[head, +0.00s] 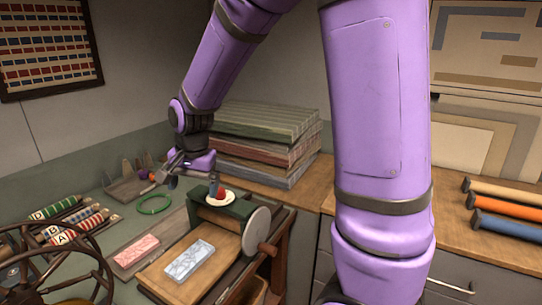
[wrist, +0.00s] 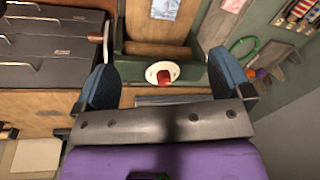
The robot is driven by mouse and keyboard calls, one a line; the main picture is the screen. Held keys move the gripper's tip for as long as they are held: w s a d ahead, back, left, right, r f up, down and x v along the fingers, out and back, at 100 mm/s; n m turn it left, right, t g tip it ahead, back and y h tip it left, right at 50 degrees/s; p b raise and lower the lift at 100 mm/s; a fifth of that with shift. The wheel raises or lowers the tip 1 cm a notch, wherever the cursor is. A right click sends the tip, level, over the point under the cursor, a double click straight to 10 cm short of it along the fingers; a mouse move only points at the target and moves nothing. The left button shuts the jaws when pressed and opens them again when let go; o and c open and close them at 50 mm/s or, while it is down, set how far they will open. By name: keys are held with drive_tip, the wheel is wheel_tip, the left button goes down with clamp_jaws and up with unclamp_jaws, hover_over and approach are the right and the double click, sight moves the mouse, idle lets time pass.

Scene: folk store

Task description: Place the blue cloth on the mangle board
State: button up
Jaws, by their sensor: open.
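The pale blue patterned cloth (head: 190,260) lies flat on a wooden board (head: 168,286) in front of the green-framed mangle (head: 243,208). I take this board to be the mangle board. The cloth's edge also shows at the top of the wrist view (wrist: 165,8). My gripper (head: 192,183) is above the back of the mangle, well behind the cloth. Its blue fingers are spread apart and empty in the wrist view (wrist: 160,62). A white dish with a red item (wrist: 163,74) sits on the mangle frame, seen between the fingers.
A pink cloth (head: 137,250) lies left of the blue one. A green ring (head: 154,204), lettered rollers (head: 75,237) and a spoked wheel (head: 62,262) are further left. Stacked folded textiles (head: 262,135) stand behind. The mangle's round wheel (head: 256,229) sticks out on the right.

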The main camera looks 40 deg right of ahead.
drive_tip(key=s+d+r+n+t, duration=0.1)
drive_tip(key=s+r+n, duration=0.4)
drive_tip(key=s, duration=0.6)
drive_tip(key=s+d+r+n+t, duration=0.2)
drive_tip(key=s+d+r+n, duration=0.1)
drive_tip(key=s+r, duration=0.6)
drive_tip(key=s+n, duration=0.1)
drive_tip(key=s, duration=0.2)
drive_tip(key=shift+d+n+h, duration=0.15)
drive_tip(key=shift+n+h, duration=0.15)
drive_tip(key=shift+n, duration=0.1)
drive_tip(key=shift+r, duration=0.1)
idle(0.6)
